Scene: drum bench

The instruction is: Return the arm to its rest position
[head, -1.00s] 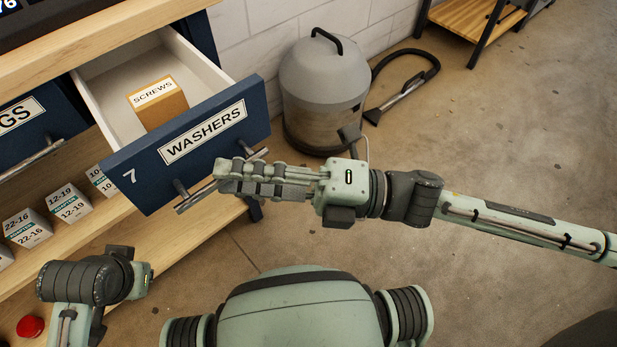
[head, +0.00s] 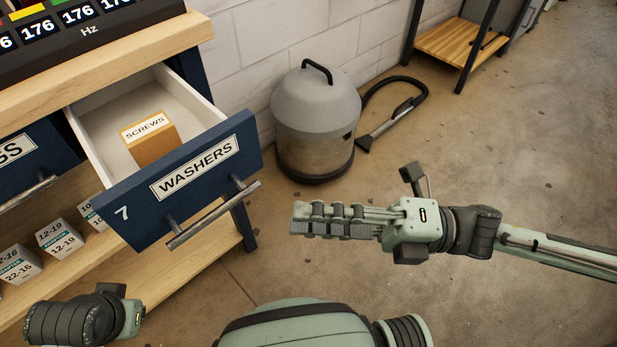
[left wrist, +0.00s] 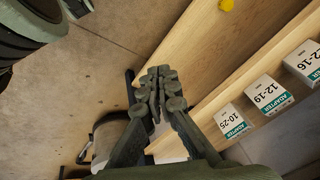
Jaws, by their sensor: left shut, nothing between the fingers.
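My right arm crosses the head view from the right. Its gripper (head: 300,218) points left, free in the air, apart from the drawer handle. I see its fingers side-on, so their gap is hidden. My left gripper (left wrist: 156,82) shows in the left wrist view, its fingers together with nothing between them. In the head view only the left wrist shows at the lower left. The drawer marked WASHERS (head: 133,212) stands open, with a brown SCREWS box (head: 155,150) inside. Its metal bar handle (head: 215,217) is clear of both grippers.
A grey vacuum canister (head: 316,115) stands on the floor beyond the drawer, its hose (head: 420,88) to the right. White ADAPTER boxes (head: 60,240) sit on the wooden lower shelf (head: 190,270). A wooden-shelf rack (head: 462,45) stands at the back. Floor on the right is open.

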